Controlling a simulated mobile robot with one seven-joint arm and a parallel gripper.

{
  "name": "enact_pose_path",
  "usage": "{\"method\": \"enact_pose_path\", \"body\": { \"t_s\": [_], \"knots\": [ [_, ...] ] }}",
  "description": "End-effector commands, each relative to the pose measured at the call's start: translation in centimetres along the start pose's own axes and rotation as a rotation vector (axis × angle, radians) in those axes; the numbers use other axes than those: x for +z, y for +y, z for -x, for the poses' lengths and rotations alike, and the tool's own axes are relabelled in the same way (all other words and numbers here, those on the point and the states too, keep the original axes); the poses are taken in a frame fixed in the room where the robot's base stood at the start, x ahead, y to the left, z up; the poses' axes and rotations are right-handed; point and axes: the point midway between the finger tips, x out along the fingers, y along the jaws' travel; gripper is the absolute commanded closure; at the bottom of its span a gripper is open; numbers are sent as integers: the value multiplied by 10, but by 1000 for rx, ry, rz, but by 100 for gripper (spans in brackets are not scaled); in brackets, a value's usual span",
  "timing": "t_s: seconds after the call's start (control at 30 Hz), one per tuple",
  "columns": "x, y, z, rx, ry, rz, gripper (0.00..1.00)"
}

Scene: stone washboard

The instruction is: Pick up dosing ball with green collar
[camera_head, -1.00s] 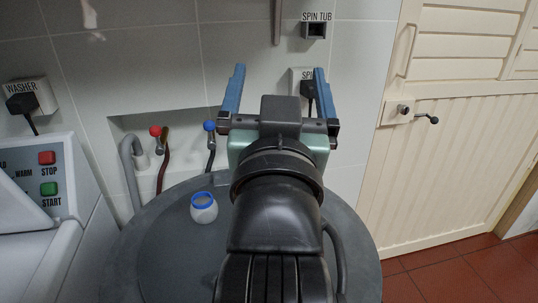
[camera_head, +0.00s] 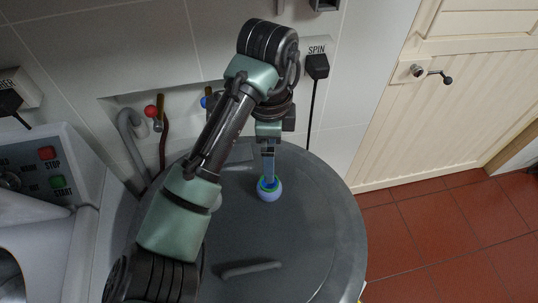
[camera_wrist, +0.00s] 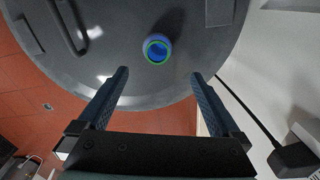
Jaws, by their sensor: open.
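The dosing ball with a green collar (camera_head: 270,195) sits on the round grey lid (camera_head: 300,245), collar up. It is pale blue outside, and its opening looks deep blue. In the wrist view the ball (camera_wrist: 158,49) appears beyond the fingertips, roughly centred between them. My gripper (camera_head: 268,177) is above the ball, pointing down, its blue fingers overlapping the opening in the head view. In the wrist view my gripper (camera_wrist: 160,73) is open, with nothing between the fingers. I cannot tell the exact gap to the ball.
A raised handle (camera_head: 251,269) lies on the lid towards the front. The tiled wall holds a red-knobbed tap (camera_head: 151,111) and a black plug with a cable (camera_head: 317,66). A washer (camera_head: 55,180) stands left. My arm covers the lid's left part.

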Motion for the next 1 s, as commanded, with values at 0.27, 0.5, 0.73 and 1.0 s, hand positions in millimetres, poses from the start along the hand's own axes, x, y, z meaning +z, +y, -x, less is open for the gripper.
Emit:
{"method": "enact_pose_path", "body": {
  "t_s": [0.27, 0.5, 0.73, 1.0],
  "knots": [
    [6, 7, -34, 38, -11, -19, 0],
    [7, 7, -75, 33, -12, -18, 0],
    [8, 6, -84, 31, -13, -17, 0],
    [10, 4, -117, 35, -13, -16, 0]
  ]
}}
